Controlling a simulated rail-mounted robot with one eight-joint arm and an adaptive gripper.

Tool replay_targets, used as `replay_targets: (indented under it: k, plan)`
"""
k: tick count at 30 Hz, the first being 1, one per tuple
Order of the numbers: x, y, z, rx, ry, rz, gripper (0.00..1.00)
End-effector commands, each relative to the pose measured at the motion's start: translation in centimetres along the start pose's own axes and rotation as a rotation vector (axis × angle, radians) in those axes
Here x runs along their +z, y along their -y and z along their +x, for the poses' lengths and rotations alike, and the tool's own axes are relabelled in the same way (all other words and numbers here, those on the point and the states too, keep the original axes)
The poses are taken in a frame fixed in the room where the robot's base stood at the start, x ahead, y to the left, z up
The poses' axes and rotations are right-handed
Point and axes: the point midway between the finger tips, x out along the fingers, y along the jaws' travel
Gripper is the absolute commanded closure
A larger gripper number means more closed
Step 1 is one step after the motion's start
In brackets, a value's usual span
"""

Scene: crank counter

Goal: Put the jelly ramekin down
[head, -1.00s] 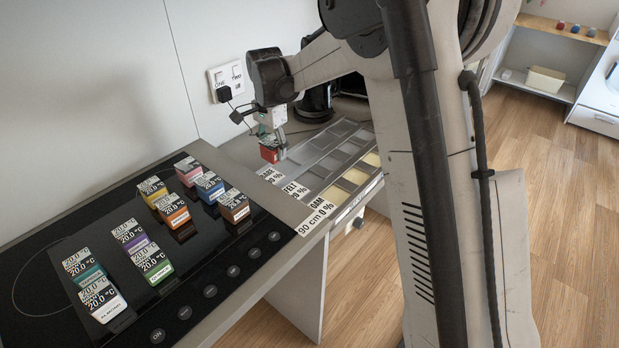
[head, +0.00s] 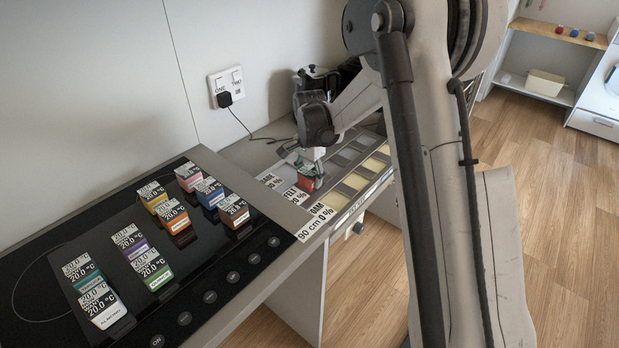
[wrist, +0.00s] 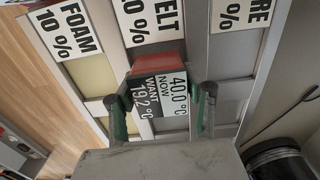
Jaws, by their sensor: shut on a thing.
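My gripper (head: 309,163) is shut on a small red ramekin (head: 307,183). In the wrist view the red ramekin (wrist: 158,63) sits between the two green-backed fingers (wrist: 161,103), with a tag reading 40.0 °C now, want 19.2 °C. It is at the near end of the middle, FELT-labelled row of the compartment tray (head: 346,204). In the wrist view the FELT label (wrist: 152,22) lies just beyond it. I cannot tell whether its base touches the compartment floor.
Several tagged coloured blocks stand on the black hob (head: 60,318) to the left. FOAM (wrist: 65,30) and another label flank the FELT label. A dark appliance (head: 312,88) stands behind my gripper. A cable runs from the wall socket (head: 227,87).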

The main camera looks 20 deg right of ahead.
Motion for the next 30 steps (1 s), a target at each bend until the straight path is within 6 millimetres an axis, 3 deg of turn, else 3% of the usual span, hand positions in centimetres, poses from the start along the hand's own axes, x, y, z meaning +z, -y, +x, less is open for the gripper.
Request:
replay_targets:
  k: [13,14,17,30]
  plan:
    - [0.0,0.0,1.0,0.000,0.000,0.000,0.94]
    - [0.0,0.0,0.9,0.000,0.000,0.000,0.52]
    - [0.0,0.0,0.8,0.000,0.000,0.000,0.39]
    - [0.0,0.0,-0.1,0.000,0.000,0.000,0.37]
